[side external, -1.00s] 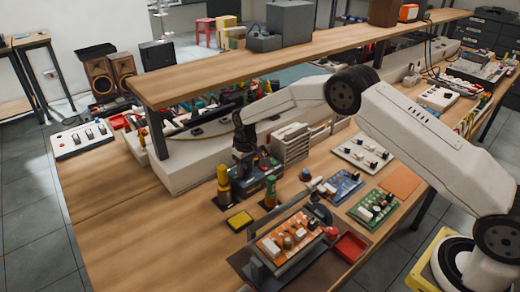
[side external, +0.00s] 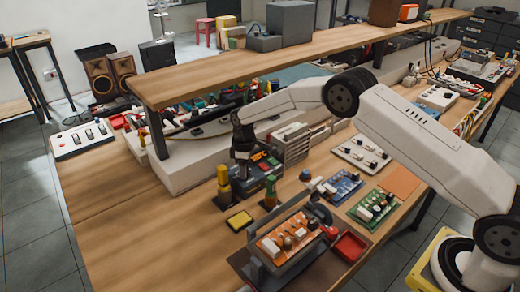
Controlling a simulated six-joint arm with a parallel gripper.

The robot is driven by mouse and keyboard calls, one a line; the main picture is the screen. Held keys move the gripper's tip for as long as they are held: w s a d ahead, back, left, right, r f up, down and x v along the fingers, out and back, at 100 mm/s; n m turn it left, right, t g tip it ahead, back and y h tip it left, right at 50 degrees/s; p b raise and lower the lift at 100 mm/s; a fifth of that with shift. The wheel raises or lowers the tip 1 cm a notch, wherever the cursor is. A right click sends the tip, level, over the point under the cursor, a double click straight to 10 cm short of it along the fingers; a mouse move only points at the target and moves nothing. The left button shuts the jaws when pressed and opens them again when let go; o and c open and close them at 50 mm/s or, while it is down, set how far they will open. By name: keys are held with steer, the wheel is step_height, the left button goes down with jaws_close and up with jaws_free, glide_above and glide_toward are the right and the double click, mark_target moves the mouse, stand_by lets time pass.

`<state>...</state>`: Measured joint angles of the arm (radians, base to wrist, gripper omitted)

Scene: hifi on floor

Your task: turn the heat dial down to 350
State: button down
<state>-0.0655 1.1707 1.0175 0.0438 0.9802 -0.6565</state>
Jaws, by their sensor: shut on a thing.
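The heat station is a small dark box (side external: 264,182) with small red and green marks on its top, standing on the wooden bench below the raised shelf. My gripper (side external: 243,172) points down at the left part of this box. It is shut on the heat dial, but the fingers hide the dial almost fully. The dial's pointer and any number such as 350 are too small or hidden to read in this view.
A yellow-handled tool in a stand (side external: 224,183) is close left of the box. A yellow sponge tray (side external: 239,220) lies in front. A circuit board in a holder (side external: 286,240) stands nearer the camera. Grey stacked drawers (side external: 291,143) stand behind right.

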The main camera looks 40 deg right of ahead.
steer(key=shift+n, duration=0.4)
steer(key=shift+c, duration=1.3)
jaws_free()
steer(key=shift+w+d+r, duration=0.1)
steer(key=shift+r, duration=3.8)
steer(key=shift+r, duration=0.1)
